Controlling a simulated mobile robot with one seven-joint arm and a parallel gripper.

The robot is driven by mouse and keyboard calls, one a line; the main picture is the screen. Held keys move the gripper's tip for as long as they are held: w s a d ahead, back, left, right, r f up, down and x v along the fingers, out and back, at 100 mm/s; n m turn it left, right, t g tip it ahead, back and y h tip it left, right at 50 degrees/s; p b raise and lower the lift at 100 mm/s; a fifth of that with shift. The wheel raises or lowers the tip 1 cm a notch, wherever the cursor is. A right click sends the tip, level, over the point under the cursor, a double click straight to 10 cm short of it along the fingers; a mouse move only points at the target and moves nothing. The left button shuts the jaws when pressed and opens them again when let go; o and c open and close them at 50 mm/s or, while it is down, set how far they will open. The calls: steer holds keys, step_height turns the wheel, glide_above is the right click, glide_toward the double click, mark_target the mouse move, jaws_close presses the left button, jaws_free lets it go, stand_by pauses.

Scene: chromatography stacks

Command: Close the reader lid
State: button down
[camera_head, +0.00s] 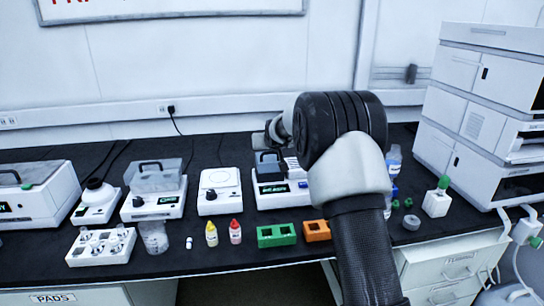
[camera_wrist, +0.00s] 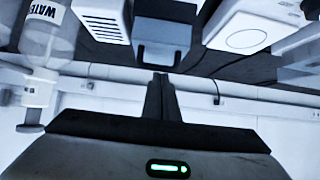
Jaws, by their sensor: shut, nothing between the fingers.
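What looks like the reader (camera_head: 273,196) is a low white device with a green display, in the middle of the bench. A dark grey block-like lid (camera_head: 267,164) stands at its back left. In the wrist view this lid (camera_wrist: 163,35) is a grey-blue box with a darker handle-like edge facing my fingers. I cannot tell its exact angle. My gripper (camera_wrist: 160,80) is shut and empty, its fingertips close to that edge; contact is unclear. In the head view my gripper (camera_head: 268,137) is above and behind the lid, partly hidden by my arm, which also covers the reader's right side.
A white vented part (camera_wrist: 103,18) sits beside the lid. A white round-plate device (camera_head: 220,190) stands left of the reader, and a clear-lidded device (camera_head: 155,188) farther left. Green (camera_head: 277,236) and orange (camera_head: 316,231) racks lie in front. A water bottle (camera_wrist: 47,35) is nearby.

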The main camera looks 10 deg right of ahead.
steer(key=s+r+g, duration=0.1)
steer(key=s+r, duration=0.2)
steer(key=s, duration=0.6)
steer(key=s+r, duration=0.3)
steer(key=s, duration=0.7)
steer(key=s+r+g, duration=0.1)
steer(key=s+r, duration=0.3)
steer(key=s, duration=0.5)
steer(key=s+f+g, duration=0.2)
steer(key=s+g, duration=0.1)
steer(key=s, duration=2.3)
step_height(320, 180, up, 22)
steer(key=p, duration=2.2)
steer(key=shift+s+d+p, duration=0.25)
steer(key=shift+d+p, duration=0.1)
